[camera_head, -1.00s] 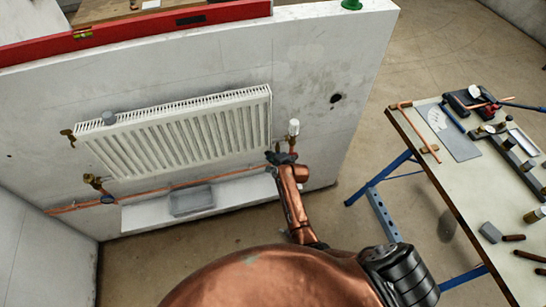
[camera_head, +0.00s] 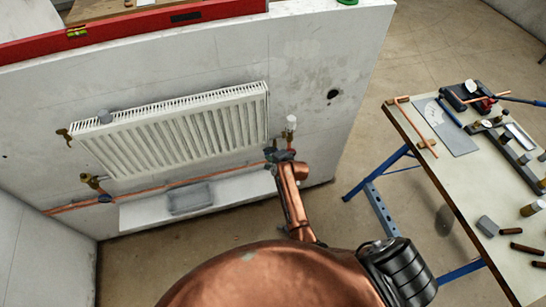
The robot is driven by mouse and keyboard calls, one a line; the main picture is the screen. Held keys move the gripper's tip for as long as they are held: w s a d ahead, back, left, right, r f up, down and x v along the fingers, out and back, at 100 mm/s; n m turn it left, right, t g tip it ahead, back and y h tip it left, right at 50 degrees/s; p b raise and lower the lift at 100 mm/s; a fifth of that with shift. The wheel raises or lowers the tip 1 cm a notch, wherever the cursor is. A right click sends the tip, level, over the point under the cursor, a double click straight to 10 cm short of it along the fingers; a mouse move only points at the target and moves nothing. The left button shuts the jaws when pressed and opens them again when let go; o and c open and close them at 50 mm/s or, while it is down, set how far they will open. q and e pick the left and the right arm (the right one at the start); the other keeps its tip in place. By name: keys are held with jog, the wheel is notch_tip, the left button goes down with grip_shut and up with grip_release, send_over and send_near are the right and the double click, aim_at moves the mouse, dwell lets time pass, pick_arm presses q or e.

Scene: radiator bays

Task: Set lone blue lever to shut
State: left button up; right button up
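A white radiator (camera_head: 175,130) hangs on the grey wall. At its lower left is a brass valve (camera_head: 92,181) with a small dark blue part (camera_head: 105,199), which looks like a lever; its exact angle is too small to tell. At the lower right is a valve with a white head (camera_head: 291,122). My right gripper (camera_head: 274,153) is at the pipe end just below that white head, at the radiator's lower right corner. Its fingers are small and dark, and they hide what lies behind them. I cannot tell whether they touch or hold anything. My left gripper is not in view.
A copper pipe (camera_head: 165,187) runs along the wall above a white ledge (camera_head: 145,215) carrying a grey box (camera_head: 190,197). A red level (camera_head: 130,32) lies on the wall top. A workbench (camera_head: 440,178) with tools stands at the right.

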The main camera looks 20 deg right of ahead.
jog(key=v, duration=0.6)
jog(key=shift+s, duration=0.4)
jog(key=shift+d, duration=0.2)
jog(key=shift+c, duration=0.5)
